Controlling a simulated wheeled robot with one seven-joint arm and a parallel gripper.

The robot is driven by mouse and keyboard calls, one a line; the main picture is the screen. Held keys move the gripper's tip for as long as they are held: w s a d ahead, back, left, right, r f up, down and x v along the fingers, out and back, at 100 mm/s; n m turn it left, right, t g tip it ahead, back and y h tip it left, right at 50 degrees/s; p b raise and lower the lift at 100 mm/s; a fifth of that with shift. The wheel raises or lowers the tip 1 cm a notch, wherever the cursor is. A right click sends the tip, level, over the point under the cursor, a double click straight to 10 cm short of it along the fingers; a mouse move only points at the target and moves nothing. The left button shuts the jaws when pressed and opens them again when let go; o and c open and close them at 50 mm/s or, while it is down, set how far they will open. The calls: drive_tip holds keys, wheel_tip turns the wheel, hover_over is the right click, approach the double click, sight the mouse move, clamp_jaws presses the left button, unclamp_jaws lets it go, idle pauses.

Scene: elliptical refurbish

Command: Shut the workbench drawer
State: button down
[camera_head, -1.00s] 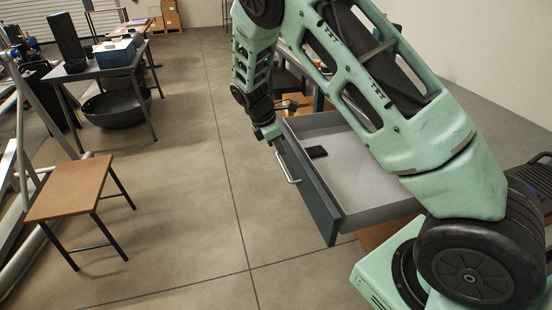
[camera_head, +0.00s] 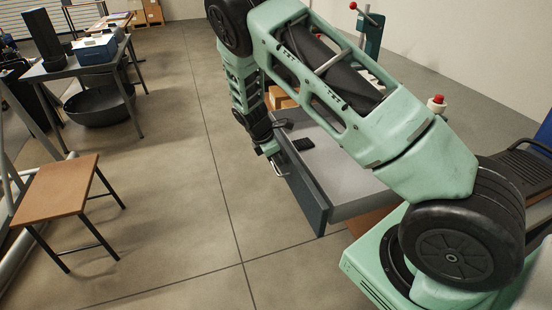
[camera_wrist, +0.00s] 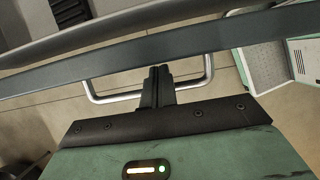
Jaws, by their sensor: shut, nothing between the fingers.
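The workbench drawer (camera_head: 345,172) stands open, with a dark front panel (camera_head: 298,178) and a grey interior. A small black object (camera_head: 303,144) lies inside it; a dark object also shows in the wrist view (camera_wrist: 70,10). The silver bar handle (camera_wrist: 110,98) is on the outside of the front. My gripper (camera_head: 276,160) is at the outer side of the front, near its far end. In the wrist view its shut fingers (camera_wrist: 157,76) point at the front panel (camera_wrist: 215,41), between the handle's two ends. I cannot tell whether they touch handle or panel.
A wooden-topped stool (camera_head: 58,187) stands on the left. A table (camera_head: 88,68) with a blue box (camera_head: 95,48) is behind it, with a black basin (camera_head: 100,106) below. The floor (camera_head: 180,200) left of the drawer is clear. A bench surface with red-topped items (camera_head: 437,102) lies behind my arm.

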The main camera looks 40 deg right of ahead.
drive_tip(key=p, duration=0.2)
hover_over(348, 157)
idle(0.4)
idle(0.3)
